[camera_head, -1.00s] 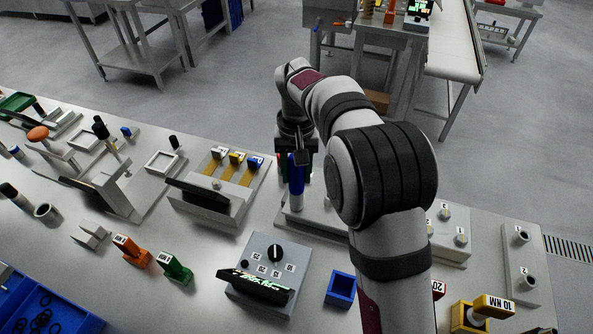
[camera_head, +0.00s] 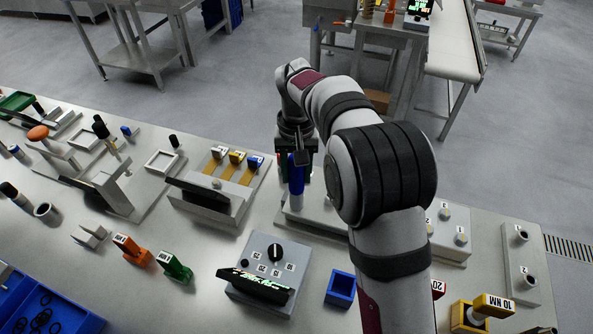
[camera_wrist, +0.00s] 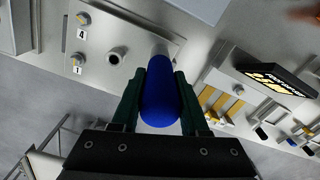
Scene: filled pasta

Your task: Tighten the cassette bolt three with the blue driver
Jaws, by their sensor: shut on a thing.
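My gripper (camera_head: 298,152) is shut on the blue driver (camera_head: 296,174) and holds it upright above the left end of the metal cassette plate. The wrist view shows both fingers (camera_wrist: 160,98) around the rounded blue handle (camera_wrist: 160,105). The driver hides whatever is under its lower end, so I cannot tell whether it touches a bolt. My arm covers the plate's middle in the head view.
Left of the driver stands a fixture with white, yellow and blue tags (camera_head: 236,157). In front are a dial box (camera_head: 262,280), a blue square holder (camera_head: 341,288) and orange (camera_head: 131,249) and green (camera_head: 174,267) tools. A yellow 10 NM tool (camera_head: 492,305) is at right.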

